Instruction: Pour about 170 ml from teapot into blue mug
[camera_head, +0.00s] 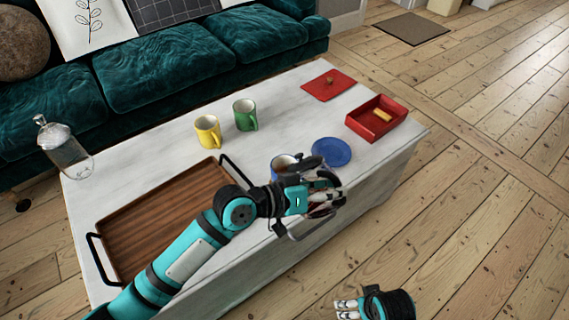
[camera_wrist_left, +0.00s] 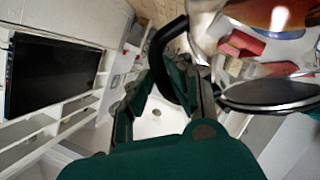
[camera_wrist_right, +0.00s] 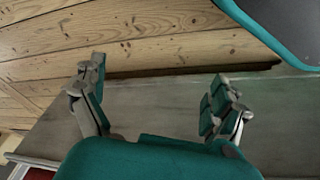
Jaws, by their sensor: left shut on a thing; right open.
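The blue mug (camera_head: 280,162) stands on the white table, partly hidden behind my left gripper, with brown showing inside its rim. My left gripper (camera_head: 322,196) is beside it at the table's front edge. In the left wrist view my left gripper (camera_wrist_left: 168,88) is shut on the black handle of the teapot (camera_wrist_left: 268,70). The teapot is shiny, with a dark disc-like part, and appears tilted. It is mostly hidden in the head view; its spout and any stream cannot be made out. My right gripper (camera_head: 347,306) is open and empty, low in front of the table.
A blue plate (camera_head: 331,152) lies right of the mug. A yellow mug (camera_head: 208,132), a green mug (camera_head: 245,114), a glass jar (camera_head: 64,152), a red open box (camera_head: 376,118), a red lid (camera_head: 328,86) and a wooden tray (camera_head: 165,218) occupy the table (camera_head: 290,95).

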